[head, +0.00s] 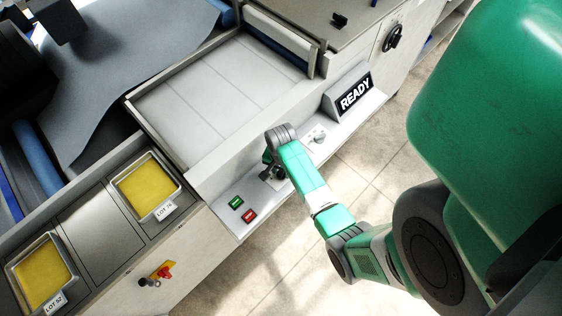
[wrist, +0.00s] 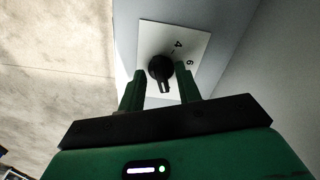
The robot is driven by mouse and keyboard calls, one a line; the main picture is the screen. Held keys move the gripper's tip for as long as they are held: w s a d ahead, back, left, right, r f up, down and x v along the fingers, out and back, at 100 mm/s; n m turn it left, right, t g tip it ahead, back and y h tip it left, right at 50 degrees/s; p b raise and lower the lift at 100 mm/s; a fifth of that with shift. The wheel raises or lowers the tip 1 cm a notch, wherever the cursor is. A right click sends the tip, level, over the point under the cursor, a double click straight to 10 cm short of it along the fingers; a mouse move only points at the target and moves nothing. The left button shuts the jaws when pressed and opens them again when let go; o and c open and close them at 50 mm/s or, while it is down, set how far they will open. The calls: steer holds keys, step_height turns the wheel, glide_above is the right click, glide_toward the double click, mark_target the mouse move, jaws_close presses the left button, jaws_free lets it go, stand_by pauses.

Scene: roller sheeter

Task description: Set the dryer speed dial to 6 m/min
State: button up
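The dial in the wrist view is a black knob (wrist: 160,68) on a white plate (wrist: 203,44) marked 4 and 6. A pale mark on the knob points down in that picture, away from both numbers.
A READY display (head: 354,93) and a small pale knob plate (head: 318,137) are to the right on the ledge. Green (head: 236,202) and red (head: 249,216) buttons are to the left. Yellow trays (head: 147,185) stand farther left. Open floor (head: 275,275) lies in front.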

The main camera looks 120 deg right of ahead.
jaws_close()
steer(key=shift+r+n+p, duration=0.1)
steer(key=shift+n+p, duration=0.6)
steer(key=shift+n, duration=0.2)
steer(key=n+p, duration=0.1)
steer(key=n, duration=0.2)
steer(key=shift+r+n+p, duration=0.1)
steer(key=shift+n+p, duration=0.2)
steer(key=shift+p, duration=0.1)
steer(key=n+p, duration=0.1)
steer(key=n, duration=0.5)
steer(key=shift+s+p, duration=0.1)
steer(key=shift+p, duration=0.2)
steer(key=n, duration=0.6)
steer(key=shift+s, duration=0.15)
steer(key=shift+n, duration=0.4)
